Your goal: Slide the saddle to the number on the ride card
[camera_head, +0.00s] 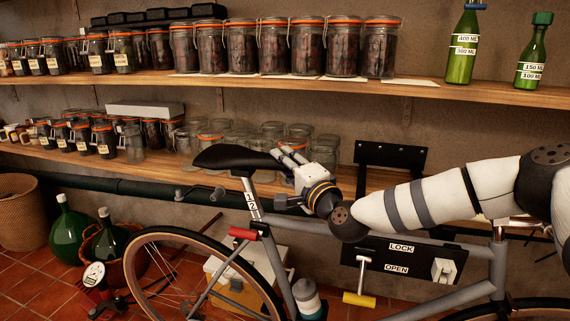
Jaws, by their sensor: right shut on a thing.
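The black saddle (228,156) sits on top of the bicycle's seat post (251,205), with its nose pointing right. The post carries a white scale on which a 1 and a 2 show. My right gripper (281,159) comes in from the right and is shut on the saddle's nose end; its fingers partly hide that end. A red lever (242,233) sticks out to the left at the seat clamp. A black panel (400,258) reads LOCK and OPEN. I cannot make out a ride card. My left gripper is not in view.
The grey bicycle frame (385,247) spans the lower right, below my right arm. Two wooden shelves (270,86) with several jars (341,47) and two green bottles (463,45) run behind. A basket (22,213) and a green demijohn (75,232) stand at the left.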

